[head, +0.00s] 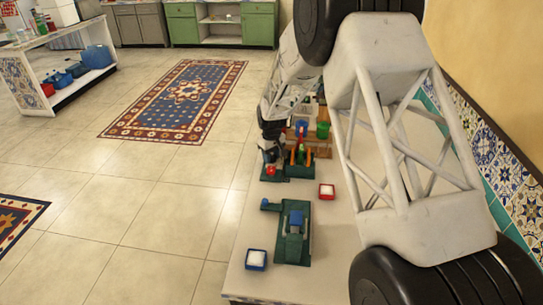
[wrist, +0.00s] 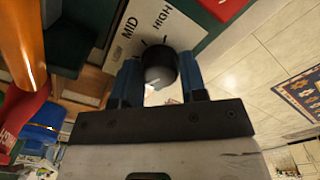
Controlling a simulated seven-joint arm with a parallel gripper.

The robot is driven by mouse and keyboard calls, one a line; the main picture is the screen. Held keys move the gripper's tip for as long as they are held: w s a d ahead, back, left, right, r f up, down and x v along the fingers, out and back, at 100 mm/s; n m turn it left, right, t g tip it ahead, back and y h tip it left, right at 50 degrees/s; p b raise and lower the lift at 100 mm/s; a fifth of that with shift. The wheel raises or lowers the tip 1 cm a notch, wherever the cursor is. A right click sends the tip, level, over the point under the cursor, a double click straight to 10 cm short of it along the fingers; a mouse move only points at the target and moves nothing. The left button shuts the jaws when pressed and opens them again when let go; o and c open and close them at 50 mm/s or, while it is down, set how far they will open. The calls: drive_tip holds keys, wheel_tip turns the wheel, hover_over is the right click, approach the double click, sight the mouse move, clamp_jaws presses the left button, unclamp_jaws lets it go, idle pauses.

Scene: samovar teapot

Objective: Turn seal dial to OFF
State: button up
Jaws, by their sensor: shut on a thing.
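A dark round dial (wrist: 161,68) sits on a pale label panel (wrist: 128,42) in the wrist view. The panel reads MID and HIGH above the dial; smaller lettering at its lower left is hard to read. My gripper (wrist: 158,80) is shut on the dial, with one blue finger on each side. A light patch shows on the dial's face; I cannot tell for certain which setting it points to. OFF is not readable in view. In the head view my gripper (head: 270,152) is at the green-based device (head: 300,174), and the dial is too small or hidden there.
A second green device (head: 292,250) with a blue block stands nearer on the pale table. A red tray (head: 326,191) and a blue tray (head: 256,260) hold white contents. An orange tube (wrist: 22,45) and a red part (wrist: 20,120) are close at left in the wrist view.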

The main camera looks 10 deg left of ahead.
sight(272, 156)
drive_tip(key=shift+n, duration=0.3)
drive_tip(key=o, duration=0.9)
drive_tip(key=shift+r, duration=3.9)
